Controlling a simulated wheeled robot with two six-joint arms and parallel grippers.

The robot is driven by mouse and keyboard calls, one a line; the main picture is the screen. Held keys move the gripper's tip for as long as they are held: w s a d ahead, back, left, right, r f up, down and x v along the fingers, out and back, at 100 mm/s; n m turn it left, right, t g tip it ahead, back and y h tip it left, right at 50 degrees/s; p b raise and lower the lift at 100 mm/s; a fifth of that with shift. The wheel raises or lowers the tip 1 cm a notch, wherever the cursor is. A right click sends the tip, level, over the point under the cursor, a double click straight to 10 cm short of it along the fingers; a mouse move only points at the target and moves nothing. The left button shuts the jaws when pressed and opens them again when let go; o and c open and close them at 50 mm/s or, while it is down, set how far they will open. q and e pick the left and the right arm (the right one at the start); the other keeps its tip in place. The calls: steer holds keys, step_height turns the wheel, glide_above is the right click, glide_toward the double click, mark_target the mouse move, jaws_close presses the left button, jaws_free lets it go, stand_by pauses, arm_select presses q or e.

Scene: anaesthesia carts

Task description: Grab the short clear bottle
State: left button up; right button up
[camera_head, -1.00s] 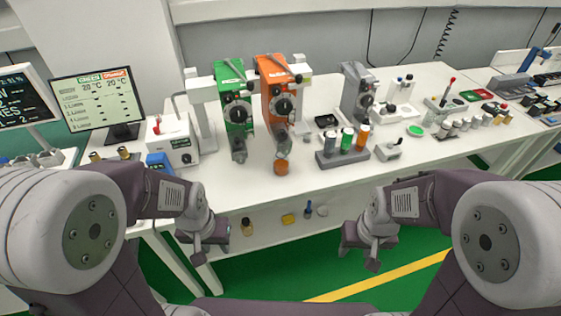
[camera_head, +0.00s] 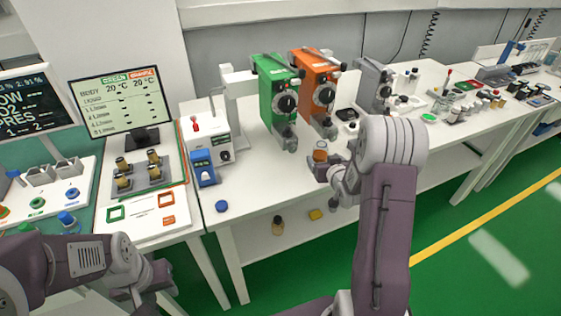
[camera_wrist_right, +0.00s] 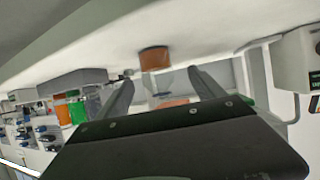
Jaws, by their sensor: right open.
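A short clear bottle (camera_head: 320,155) with orange in it stands near the front of the white table, before the orange vaporizer (camera_head: 314,85). In the right wrist view its orange part (camera_wrist_right: 154,58) and clear part (camera_wrist_right: 151,80) show between the finger tips. My right gripper (camera_head: 328,171) is at the bottle, and in the wrist view the fingers (camera_wrist_right: 156,82) are spread, one on each side. I cannot tell whether they touch it. My left gripper (camera_head: 150,292) hangs low at the lower left, away from the bottle; its jaws are not clear.
The green vaporizer (camera_head: 279,97) stands left of the orange one, and a grey one (camera_head: 375,88) right. A white device (camera_head: 207,137) and blue cap (camera_head: 221,206) are at the table's left. A dark bottle (camera_head: 278,226) and yellow block (camera_head: 315,214) are on the lower shelf.

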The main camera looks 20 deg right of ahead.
mark_target(323, 156)
steer(key=shift+w, duration=0.2)
steer(key=shift+w+d, duration=0.1)
steer(key=x, duration=0.3)
steer(key=shift+w+d+f, duration=0.15)
steer(key=shift+d+f, duration=0.05)
steer(key=shift+d, duration=0.1)
steer(key=shift+w+a+f, duration=0.1)
steer(key=shift+w, duration=0.3)
steer(key=x, duration=0.4)
steer(key=shift+f, duration=0.1)
steer(key=shift+w+f, duration=0.15)
steer(key=shift+w, duration=0.15)
steer(key=shift+s, duration=0.1)
steer(key=c, duration=1.7)
steer(key=shift+o, duration=0.2)
